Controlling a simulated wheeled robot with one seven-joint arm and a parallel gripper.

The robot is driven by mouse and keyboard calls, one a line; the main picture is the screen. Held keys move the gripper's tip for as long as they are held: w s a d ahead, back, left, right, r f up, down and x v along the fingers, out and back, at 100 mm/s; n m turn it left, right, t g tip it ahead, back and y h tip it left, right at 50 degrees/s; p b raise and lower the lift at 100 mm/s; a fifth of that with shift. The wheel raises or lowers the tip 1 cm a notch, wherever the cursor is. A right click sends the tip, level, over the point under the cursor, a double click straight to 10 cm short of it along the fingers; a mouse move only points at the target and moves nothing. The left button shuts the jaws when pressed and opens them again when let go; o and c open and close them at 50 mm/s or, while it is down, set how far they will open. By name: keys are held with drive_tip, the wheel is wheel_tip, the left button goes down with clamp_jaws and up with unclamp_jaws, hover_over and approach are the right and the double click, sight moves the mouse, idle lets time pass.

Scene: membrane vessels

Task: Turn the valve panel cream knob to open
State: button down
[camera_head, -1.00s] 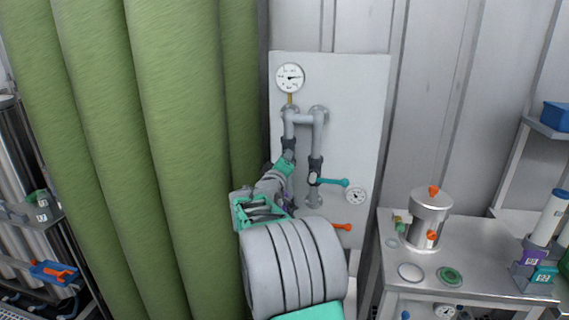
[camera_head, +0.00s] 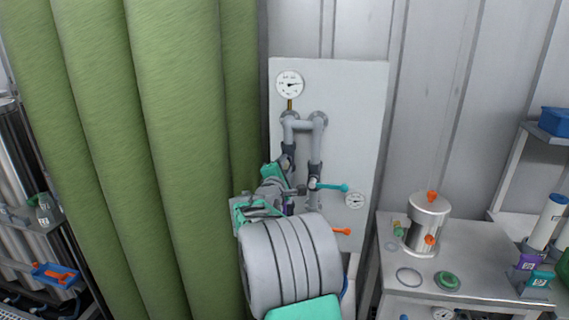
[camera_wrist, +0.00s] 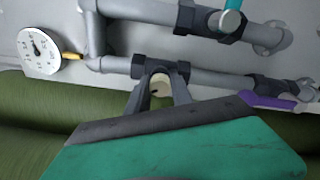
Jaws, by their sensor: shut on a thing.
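The pale valve panel (camera_head: 352,110) stands upright against the wall, carrying grey pipes (camera_head: 303,125). In the wrist view, the cream knob (camera_wrist: 161,86) is a small round cap on a dark valve fitting on the lower pipe. My gripper (camera_wrist: 160,82) has one finger on each side of it and is shut on it. In the head view my arm and gripper (camera_head: 284,182) reach the left pipe and hide the knob. How far the knob is turned cannot be told.
A teal lever (camera_head: 331,187), an orange lever (camera_head: 341,231) and a small gauge (camera_head: 355,201) are right of my gripper. A larger gauge (camera_head: 290,85) is above. A purple handle (camera_wrist: 268,101) is near my right finger.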

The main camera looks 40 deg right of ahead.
drive_tip(key=n+p, duration=0.4)
drive_tip(key=n, duration=0.2)
drive_tip(key=shift+r, duration=0.15)
drive_tip(key=n+p, duration=0.3)
drive_tip(key=n, duration=0.2)
drive_tip(key=shift+p, duration=0.4)
drive_tip(key=shift+f, duration=0.2)
drive_tip(key=c, duration=1.1)
unclamp_jaws()
drive_tip(key=shift+a, duration=0.15)
drive_tip(key=b+v, duration=0.2)
drive_tip(key=v, duration=0.5)
drive_tip(key=shift+s+a, duration=0.2)
drive_tip(key=shift+a, duration=0.05)
